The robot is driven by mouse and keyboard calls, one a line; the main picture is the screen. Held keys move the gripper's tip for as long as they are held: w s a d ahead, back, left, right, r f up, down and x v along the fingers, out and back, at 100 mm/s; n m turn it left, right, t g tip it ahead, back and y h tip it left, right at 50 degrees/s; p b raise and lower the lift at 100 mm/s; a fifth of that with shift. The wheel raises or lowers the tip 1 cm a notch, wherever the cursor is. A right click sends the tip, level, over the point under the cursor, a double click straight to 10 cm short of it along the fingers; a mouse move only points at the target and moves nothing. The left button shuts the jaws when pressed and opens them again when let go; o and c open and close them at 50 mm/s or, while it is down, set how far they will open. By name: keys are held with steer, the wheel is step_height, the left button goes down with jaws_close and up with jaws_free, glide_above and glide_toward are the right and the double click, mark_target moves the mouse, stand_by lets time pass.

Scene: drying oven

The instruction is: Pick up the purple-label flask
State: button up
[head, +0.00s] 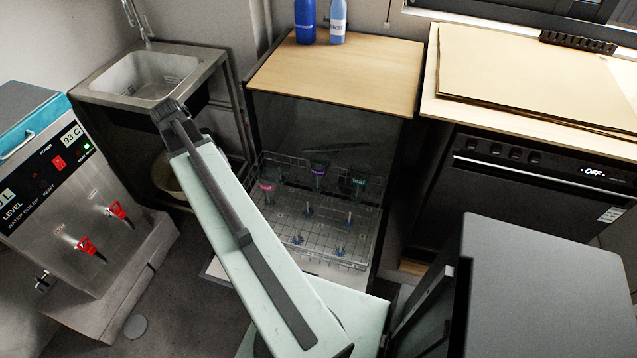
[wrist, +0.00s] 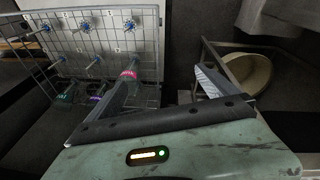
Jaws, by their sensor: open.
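The purple-label flask (head: 318,171) stands upside down at the back of a wire rack (head: 345,258) in an open cabinet. It is the middle of three flasks, between a pink-red-label flask (head: 267,187) and a green-label flask (head: 358,182). In the wrist view the purple-label flask (wrist: 96,97) is small and dark, left of the left finger. My gripper (wrist: 165,80) is open and empty, with its fingers spread. Its left finger overlaps the pink-red-label flask (wrist: 128,74) in that view; contact cannot be told. The gripper's fingers are not clear in the head view, where my arm crosses the middle.
A sink (head: 150,80) stands behind left, with a bowl (head: 168,177) under it. A water boiler (head: 60,190) is at left. The wooden cabinet top (head: 340,75) overhangs the rack. An oven (head: 540,185) stands at right. Several blue-tipped pegs fill the rack's front.

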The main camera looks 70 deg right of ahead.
mark_target(318, 160)
steer(key=s+d+f+m+b, duration=0.1)
steer(key=s+d+f+m, duration=0.1)
steer(key=s+d, duration=0.2)
steer(key=s+d+f+m+b, duration=0.2)
steer(key=s+d, duration=0.2)
steer(key=d, duration=0.3)
steer(key=s+d+f+m+g+b, duration=0.1)
steer(key=s+d+f+m, duration=0.1)
steer(key=s+d, duration=0.2)
steer(key=shift+s+d+f+m, duration=0.1)
steer(key=shift+d+f+m, duration=0.1)
steer(key=shift+d, duration=0.25)
steer(key=shift+d+f+m, duration=0.15)
steer(key=shift+d+m, duration=0.05)
steer(key=shift+d, duration=0.25)
steer(key=s+d+f+m+g+b, duration=0.1)
steer(key=s+d+m+b, duration=0.1)
steer(key=s+d+m, duration=0.3)
steer(key=s+d+f+b, duration=0.1)
steer(key=s+d, duration=0.3)
steer(key=s, duration=0.3)
steer(key=shift+h, duration=0.3)
steer(key=b+x, duration=0.7)
steer(key=shift+w+d+f, duration=0.1)
steer(key=shift+d+f, duration=0.05)
steer(key=shift+f, duration=0.2)
steer(key=shift+r, duration=0.2)
